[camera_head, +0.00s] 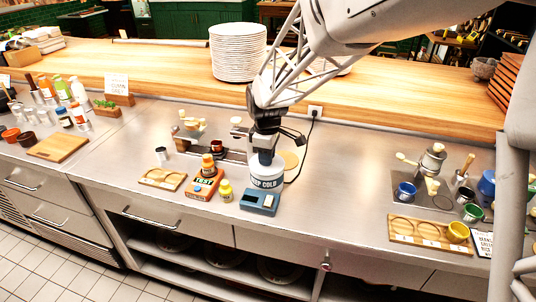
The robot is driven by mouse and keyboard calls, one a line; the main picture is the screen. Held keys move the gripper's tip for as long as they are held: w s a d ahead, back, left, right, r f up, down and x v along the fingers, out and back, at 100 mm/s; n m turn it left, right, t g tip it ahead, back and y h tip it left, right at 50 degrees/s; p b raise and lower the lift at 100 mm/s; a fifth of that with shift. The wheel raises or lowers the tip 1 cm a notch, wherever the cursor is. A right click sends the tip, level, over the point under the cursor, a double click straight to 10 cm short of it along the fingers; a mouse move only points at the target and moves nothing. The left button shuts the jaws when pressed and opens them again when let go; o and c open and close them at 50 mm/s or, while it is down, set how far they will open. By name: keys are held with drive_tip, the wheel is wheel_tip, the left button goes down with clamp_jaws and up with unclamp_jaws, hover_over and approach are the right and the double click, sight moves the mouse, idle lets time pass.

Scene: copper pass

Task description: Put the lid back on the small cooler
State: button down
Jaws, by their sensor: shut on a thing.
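The small cooler (266,183) is a round white and blue tub with "KEEP COLD" lettering, upright on the steel counter near the middle of the head view. My gripper (265,151) is directly above it, pointing down, and shut on what appears to be the cooler's lid. The gripper hides much of the lid and the cooler's top. I cannot tell whether the lid touches the rim or is slightly above it.
A tan disc (290,160) and a black cable (305,150) lie to the right. The counter farther right is clear up to the cups.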

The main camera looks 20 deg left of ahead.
drive_tip(key=shift+c, duration=2)
unclamp_jaws()
drive_tip(key=shift+r, duration=0.2)
drive_tip(key=shift+r, duration=3.3)
clamp_jaws()
drive_tip(key=shift+f, duration=2.4)
